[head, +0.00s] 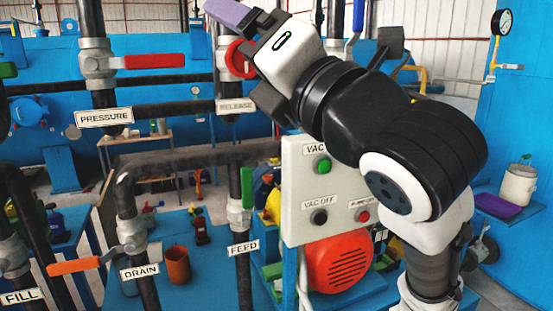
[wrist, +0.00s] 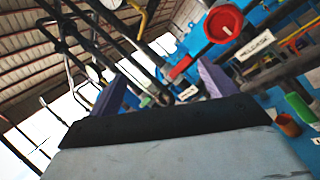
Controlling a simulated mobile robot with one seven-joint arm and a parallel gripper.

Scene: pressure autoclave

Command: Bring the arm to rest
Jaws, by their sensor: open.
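My arm reaches up from the lower right of the head view and bends to the upper left. My gripper (head: 234,14) is at the top of that view, in front of the red round valve handle (head: 240,60) above the RELEASE label (head: 236,106). One purple finger shows clearly there. In the wrist view my gripper (wrist: 163,80) has its two purple fingers apart with nothing between them. The red round handle (wrist: 223,24) shows beyond the right finger, apart from it. The arm covers part of the control panel (head: 308,235).
A red lever (head: 155,61) is at the PRESSURE pipe, an orange lever (head: 75,266) at DRAIN and a green one (head: 247,187) at FEED. A gauge (head: 502,22) is at the upper right. A white pot (head: 518,185) and purple tray (head: 497,205) are at the right.

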